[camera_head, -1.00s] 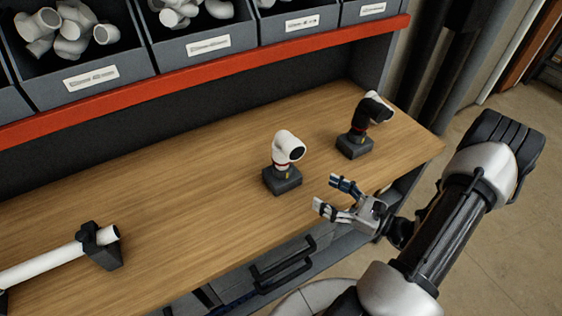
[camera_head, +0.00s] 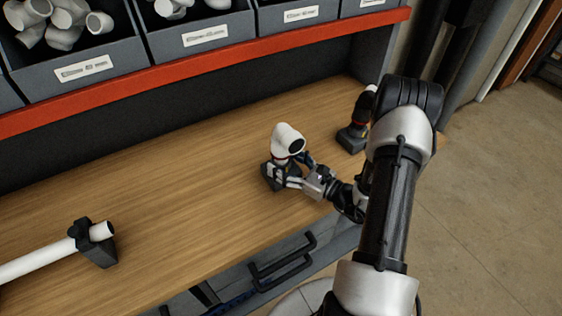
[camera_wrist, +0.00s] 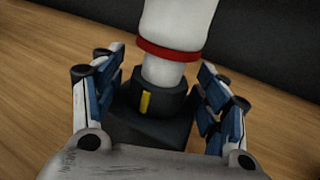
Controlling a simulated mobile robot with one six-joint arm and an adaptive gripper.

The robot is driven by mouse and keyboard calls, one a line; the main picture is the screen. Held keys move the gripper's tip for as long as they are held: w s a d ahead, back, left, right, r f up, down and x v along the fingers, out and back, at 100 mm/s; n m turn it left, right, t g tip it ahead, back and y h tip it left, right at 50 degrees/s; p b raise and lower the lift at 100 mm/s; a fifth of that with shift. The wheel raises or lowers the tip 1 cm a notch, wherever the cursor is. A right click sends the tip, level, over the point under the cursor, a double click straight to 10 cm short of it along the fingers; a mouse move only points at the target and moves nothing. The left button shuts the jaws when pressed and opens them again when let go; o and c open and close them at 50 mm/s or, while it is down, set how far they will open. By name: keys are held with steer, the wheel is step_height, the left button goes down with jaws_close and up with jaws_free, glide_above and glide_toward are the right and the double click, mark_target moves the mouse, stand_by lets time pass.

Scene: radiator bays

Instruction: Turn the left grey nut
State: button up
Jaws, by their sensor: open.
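The left nut (camera_wrist: 172,101) is a dark grey collar with a yellow mark on its front, low on a white elbow pipe (camera_head: 287,138). The pipe, with a red ring, also shows in the wrist view (camera_wrist: 178,20). The nut sits on a dark block (camera_wrist: 150,132) on the bench. My gripper (camera_wrist: 158,72) is open, with one blue-padded finger on each side of the nut. Gaps show between the pads and the nut. In the head view my gripper (camera_head: 296,172) is at the foot of this fitting and partly hides the nut.
A second fitting, on a dark block (camera_head: 351,139), stands to the right, partly hidden by my arm. A white pipe (camera_head: 38,263) lies in a dark holder (camera_head: 97,249) at the left. Bins (camera_head: 85,67) line the back above a red rail (camera_head: 200,72). The bench (camera_head: 170,190) between is clear.

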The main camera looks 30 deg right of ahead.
steer(key=shift+w+a, duration=0.3)
steer(key=shift+w, duration=0.3)
steer(key=shift+c, duration=0.5)
steer(key=c, duration=1)
